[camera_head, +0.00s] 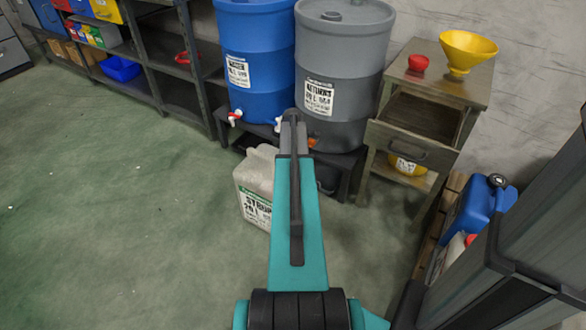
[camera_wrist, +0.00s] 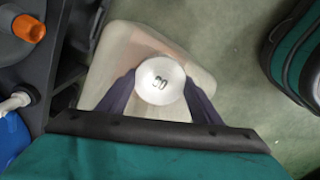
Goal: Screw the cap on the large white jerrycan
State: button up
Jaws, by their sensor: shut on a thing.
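The large white jerrycan (camera_head: 257,200) stands on the floor in front of the drum stand, its right part hidden behind my arm. Its pale top (camera_wrist: 118,52) shows from above in the wrist view. A round white cap (camera_wrist: 160,80) with a dark marking is between the two dark fingers of my gripper (camera_wrist: 160,92). My gripper is shut on the cap, over the jerrycan's top. The cap covers the neck, so I cannot tell whether it is seated or held just above it. My arm hides the gripper in the head view.
A blue drum (camera_head: 256,60) and a grey drum (camera_head: 343,70) with taps stand on a low dark stand behind. A wooden side table (camera_head: 440,75) holds a yellow funnel (camera_head: 467,50) and a red cap (camera_head: 418,63). A blue can (camera_head: 478,212) is at right. The left floor is clear.

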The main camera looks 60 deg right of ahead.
jog(key=shift+f, duration=0.2)
dwell(0.6)
jog(key=o, duration=1.3)
jog(key=shift+c, duration=0.2)
jog(key=c, duration=1.3)
jog(key=shift+o, duration=0.2)
jog(key=shift+r+m+p, duration=0.1)
jog(key=shift+m+p, duration=1)
jog(key=shift+m, duration=0.9)
jog(key=m+p, duration=0.2)
jog(key=m, duration=0.3)
jog(key=m+p, duration=0.1)
jog(key=m, duration=0.3)
jog(key=shift+d+m, duration=0.1)
jog(key=shift+m, duration=0.2)
jog(key=shift+d+m+p, duration=0.1)
jog(key=shift+m+p, duration=0.7)
jog(key=shift+m, duration=1.4)
